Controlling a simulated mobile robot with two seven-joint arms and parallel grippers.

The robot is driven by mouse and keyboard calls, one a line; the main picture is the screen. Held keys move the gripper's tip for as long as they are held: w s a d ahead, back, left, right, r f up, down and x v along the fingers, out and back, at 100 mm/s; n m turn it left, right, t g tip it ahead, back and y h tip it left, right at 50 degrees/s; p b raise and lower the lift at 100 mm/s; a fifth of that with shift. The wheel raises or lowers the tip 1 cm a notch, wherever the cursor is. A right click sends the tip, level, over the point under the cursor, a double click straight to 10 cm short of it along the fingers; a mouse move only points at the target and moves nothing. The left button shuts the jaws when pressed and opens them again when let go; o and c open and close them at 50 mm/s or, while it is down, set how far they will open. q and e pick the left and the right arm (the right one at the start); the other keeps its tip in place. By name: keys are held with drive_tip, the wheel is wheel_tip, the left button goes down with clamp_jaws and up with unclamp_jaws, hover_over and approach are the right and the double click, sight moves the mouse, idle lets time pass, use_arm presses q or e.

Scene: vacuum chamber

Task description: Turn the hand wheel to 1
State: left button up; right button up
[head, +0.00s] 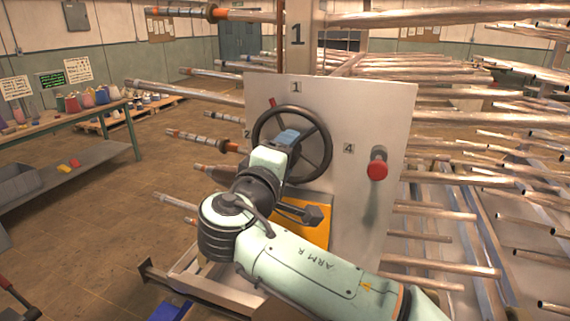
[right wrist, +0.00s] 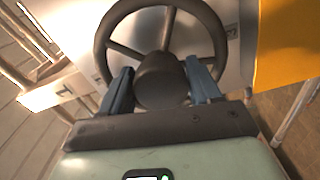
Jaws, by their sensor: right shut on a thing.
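The dark hand wheel (head: 326,155) is mounted on a pale upright panel (head: 387,110). The panel carries the numbers 1 (head: 296,87) at the top, 2 (head: 247,134) at the left and 4 (head: 348,148) at the right. A small red pointer (head: 272,102) shows at the wheel's upper left, between 2 and 1 and nearer 1. My right gripper (head: 288,137) is at the wheel's centre, shut on its hub. In the right wrist view the blue fingers of my right gripper (right wrist: 160,88) sit either side of the round hub. My left gripper is out of view.
An orange plate (head: 317,226) lies below the wheel, partly behind my right arm. Metal pipes (head: 455,205) on racks fill the space behind and to the right. A workbench (head: 62,155) stands at the left; floor between is clear.

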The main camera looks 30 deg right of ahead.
drive_tip(key=shift+f+m+b, duration=0.15)
drive_tip(key=shift+m+b, duration=0.95)
drive_tip(key=shift+m, duration=1.2)
drive_tip(key=o, duration=1.4)
drive_tip(key=v, duration=1.3)
drive_tip(key=shift+s+a, duration=0.15)
